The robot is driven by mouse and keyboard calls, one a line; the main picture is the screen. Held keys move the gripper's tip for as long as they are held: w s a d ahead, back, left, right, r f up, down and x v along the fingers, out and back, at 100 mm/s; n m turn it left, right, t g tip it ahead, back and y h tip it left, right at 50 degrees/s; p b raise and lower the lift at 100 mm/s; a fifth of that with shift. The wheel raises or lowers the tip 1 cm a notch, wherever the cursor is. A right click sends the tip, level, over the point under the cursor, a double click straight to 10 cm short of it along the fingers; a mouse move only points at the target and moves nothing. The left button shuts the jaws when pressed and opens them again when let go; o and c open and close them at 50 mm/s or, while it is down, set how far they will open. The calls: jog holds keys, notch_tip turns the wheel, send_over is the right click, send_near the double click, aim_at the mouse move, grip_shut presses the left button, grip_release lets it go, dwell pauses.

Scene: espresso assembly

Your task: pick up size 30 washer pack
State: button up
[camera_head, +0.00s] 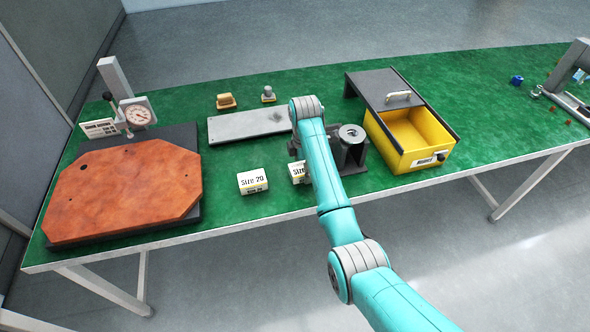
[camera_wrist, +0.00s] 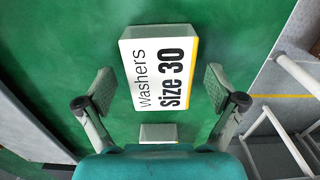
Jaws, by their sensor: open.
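The size 30 washer pack (camera_wrist: 160,65) is a white box with a yellow edge, labelled "Washers Size 30", flat on the green table in the wrist view. My gripper (camera_wrist: 160,87) is open above it, one finger on each side, with visible gaps. Whether the fingertips are down at its height I cannot tell. In the head view, my arm covers most of the pack (camera_head: 297,172) and hides my gripper's fingers. A similar Size 20 pack (camera_head: 252,182) lies to its left.
A dark fixture with a round metal part (camera_head: 351,135) stands close right of my arm. A yellow drawer bin (camera_head: 414,140) is further right. A grey plate (camera_head: 240,125) lies behind the packs. The table's front edge (camera_head: 285,216) is close.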

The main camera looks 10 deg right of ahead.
jog(key=shift+f, duration=0.25)
jog(key=c, duration=1.4)
